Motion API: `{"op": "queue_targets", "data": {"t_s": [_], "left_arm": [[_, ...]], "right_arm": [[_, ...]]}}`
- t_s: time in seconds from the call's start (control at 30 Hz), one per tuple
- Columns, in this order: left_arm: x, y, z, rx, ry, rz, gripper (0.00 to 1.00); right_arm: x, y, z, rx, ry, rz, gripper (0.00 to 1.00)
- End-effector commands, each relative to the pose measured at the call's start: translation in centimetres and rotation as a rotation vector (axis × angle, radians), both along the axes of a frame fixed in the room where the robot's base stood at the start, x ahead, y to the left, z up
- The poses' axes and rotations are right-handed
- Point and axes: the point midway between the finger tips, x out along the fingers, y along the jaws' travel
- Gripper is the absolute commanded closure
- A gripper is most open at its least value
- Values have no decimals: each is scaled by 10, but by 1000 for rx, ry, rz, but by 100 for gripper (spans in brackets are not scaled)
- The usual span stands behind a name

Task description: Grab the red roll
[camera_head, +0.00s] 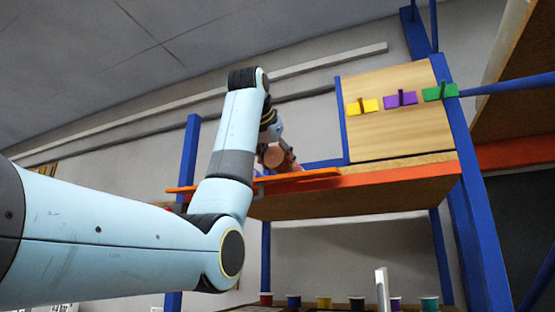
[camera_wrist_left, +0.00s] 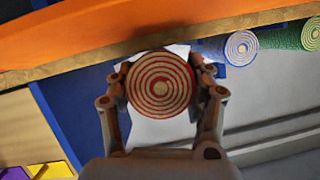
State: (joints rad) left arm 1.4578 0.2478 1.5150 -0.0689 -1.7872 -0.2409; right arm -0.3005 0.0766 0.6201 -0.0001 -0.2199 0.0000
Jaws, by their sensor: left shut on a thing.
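The red roll (camera_wrist_left: 160,88) shows its round end, with red and cream rings, in the middle of the left wrist view. My left gripper (camera_wrist_left: 162,73) is shut on it, with one finger on each side of the roll. In the head view my left gripper (camera_head: 277,150) is up at the orange-edged shelf, small and partly hidden by my own arm. I cannot clearly make out the roll there. My right gripper is not in view.
The orange shelf edge (camera_wrist_left: 70,48) runs close by the held roll. A blue roll (camera_wrist_left: 241,47) and a green roll (camera_wrist_left: 309,35) lie beside it. A wooden panel (camera_head: 390,135) with coloured tags and a blue post (camera_head: 468,200) stand right. Several cups (camera_head: 323,302) sit below.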

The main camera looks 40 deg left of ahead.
Motion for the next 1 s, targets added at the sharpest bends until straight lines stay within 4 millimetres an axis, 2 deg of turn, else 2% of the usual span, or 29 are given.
{"op": "queue_targets", "data": {"t_s": [0.03, 0.23, 0.57, 1.0], "left_arm": [[0, 0, 0, 0, 0, 0, 47], [0, 0, 0, 0, 0, 0, 21], [-3, -1, 2, 0, -1, 0, 21], [-59, -20, 25, 0, -2, -1, 21]], "right_arm": [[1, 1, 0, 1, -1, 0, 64], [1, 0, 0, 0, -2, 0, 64], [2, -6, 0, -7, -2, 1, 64], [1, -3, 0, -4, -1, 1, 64]]}}
